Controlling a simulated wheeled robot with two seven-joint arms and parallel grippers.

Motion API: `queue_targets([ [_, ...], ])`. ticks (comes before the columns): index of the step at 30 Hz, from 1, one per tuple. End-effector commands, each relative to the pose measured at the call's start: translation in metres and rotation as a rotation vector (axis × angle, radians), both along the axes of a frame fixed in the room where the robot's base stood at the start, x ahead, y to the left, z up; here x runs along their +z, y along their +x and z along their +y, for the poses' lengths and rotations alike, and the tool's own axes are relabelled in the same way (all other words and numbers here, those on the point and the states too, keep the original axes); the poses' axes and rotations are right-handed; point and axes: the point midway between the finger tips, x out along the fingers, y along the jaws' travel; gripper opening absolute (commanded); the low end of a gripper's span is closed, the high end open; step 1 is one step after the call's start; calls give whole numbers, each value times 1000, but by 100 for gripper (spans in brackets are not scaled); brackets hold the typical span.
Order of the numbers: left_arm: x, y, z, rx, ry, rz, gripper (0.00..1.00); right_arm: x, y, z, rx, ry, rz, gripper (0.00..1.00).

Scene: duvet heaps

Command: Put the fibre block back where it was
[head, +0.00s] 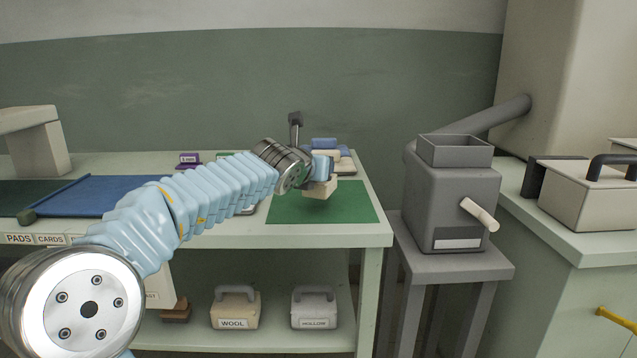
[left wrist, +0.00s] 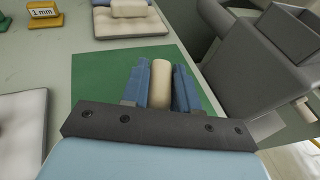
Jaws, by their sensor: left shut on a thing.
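My left gripper (head: 322,172) is shut on a cream block (head: 318,190) above the green mat (head: 353,205) on the bench. In the left wrist view the block (left wrist: 161,82) stands between the two blue fingers of the gripper (left wrist: 161,92), with the green mat (left wrist: 96,72) beneath. No label shows on the block, so I cannot tell its material. Whether it touches the mat is unclear. Behind the mat lies a pale pad (left wrist: 104,27) with another cream block (left wrist: 128,8) on it. My right gripper is not in view.
A grey-white pad (left wrist: 22,122) lies left of the mat. A grey hopper machine (head: 450,195) stands right of the bench. Boxes marked WOOL (head: 235,308) and HOLLOW (head: 314,308) sit on the lower shelf. Much of the green mat is bare.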

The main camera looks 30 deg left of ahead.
Motion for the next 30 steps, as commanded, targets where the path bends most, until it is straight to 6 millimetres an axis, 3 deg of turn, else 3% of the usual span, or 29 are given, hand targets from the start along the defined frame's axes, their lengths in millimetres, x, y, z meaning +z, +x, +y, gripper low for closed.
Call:
queue_targets([
  [6, -38, 1, 4, 0, 0, 1, 0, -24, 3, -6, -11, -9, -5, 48],
  [17, -39, 1, 4, 1, 0, 2, 0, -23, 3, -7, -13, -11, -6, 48],
  [18, -38, 1, 4, 1, 0, 2, 35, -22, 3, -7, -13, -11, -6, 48],
  [21, -38, 1, 4, 1, 0, 2, 50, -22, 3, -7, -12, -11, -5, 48],
  [22, -38, 1, 4, 1, 0, 2, 55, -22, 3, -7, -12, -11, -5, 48],
  [30, -37, 1, 4, 1, 0, 1, 55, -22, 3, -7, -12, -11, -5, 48],
])
